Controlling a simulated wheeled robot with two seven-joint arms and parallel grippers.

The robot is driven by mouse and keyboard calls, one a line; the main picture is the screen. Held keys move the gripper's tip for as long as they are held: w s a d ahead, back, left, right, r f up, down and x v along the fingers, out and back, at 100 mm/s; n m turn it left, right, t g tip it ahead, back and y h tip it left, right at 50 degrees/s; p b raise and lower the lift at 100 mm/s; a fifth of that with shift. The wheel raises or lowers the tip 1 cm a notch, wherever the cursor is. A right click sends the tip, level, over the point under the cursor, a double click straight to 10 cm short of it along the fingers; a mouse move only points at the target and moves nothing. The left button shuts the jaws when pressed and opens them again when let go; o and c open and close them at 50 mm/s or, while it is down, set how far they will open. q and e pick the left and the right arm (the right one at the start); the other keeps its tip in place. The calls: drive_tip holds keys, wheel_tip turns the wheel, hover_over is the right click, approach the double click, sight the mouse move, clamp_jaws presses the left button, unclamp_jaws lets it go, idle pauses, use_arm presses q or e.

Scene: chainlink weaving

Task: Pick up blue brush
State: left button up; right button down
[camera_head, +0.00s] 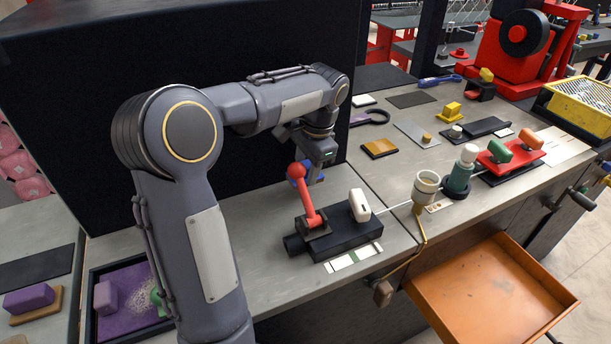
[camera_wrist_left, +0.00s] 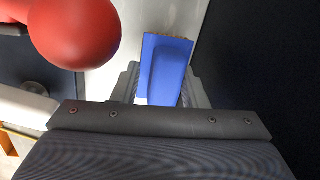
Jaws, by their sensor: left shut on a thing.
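The blue brush (camera_wrist_left: 166,68) is between the two fingers of my left gripper (camera_wrist_left: 160,88) in the left wrist view. The fingers are shut on it, and a thin brownish edge shows at its far end. In the head view my left gripper (camera_head: 308,170) is behind the red ball lever, close to the dark backboard. Only small blue parts of the brush (camera_head: 317,178) show there, with the rest hidden by the lever and gripper. Whether the brush touches the bench cannot be told. My right gripper is not in view.
A red ball lever (camera_head: 297,171) on a black block (camera_head: 345,232) stands right beside the gripper. A tall black panel (camera_head: 90,100) rises behind. A white handle (camera_head: 359,205) and rod lie to the right. An orange drawer (camera_head: 490,290) hangs open in front.

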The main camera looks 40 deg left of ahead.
use_arm(q)
drive_tip(key=w+d+r, duration=0.2)
drive_tip(key=d+r, duration=0.7)
drive_tip(key=d, duration=0.4)
drive_tip(key=shift+w+d+r, duration=0.15)
drive_tip(key=shift+d+r, duration=0.05)
drive_tip(key=shift+d, duration=0.1)
drive_tip(key=o, duration=0.4)
drive_tip(key=shift+c, duration=1)
